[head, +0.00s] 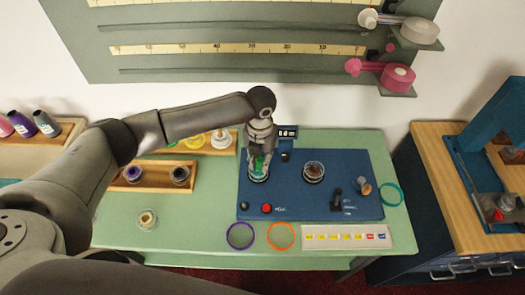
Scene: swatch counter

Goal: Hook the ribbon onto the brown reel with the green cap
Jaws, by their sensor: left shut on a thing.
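My left gripper (259,158) reaches down over the left part of a blue board (300,203). It is shut on a small reel with a green cap (258,172); green shows between and below the fingers. The fingers hide most of this reel, so its body colour and its contact with the board are unclear. A dark brown round reel (314,172) stands on the board to the right, apart from the gripper. I cannot make out a loose ribbon. My right gripper is not in view.
Purple (229,243), orange (269,243) and teal (381,190) rings lie around the board. A label strip (345,245) is at the front right. A wooden rack (155,188) with reels is at the left. Red and dark knobs and a small lever are on the board.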

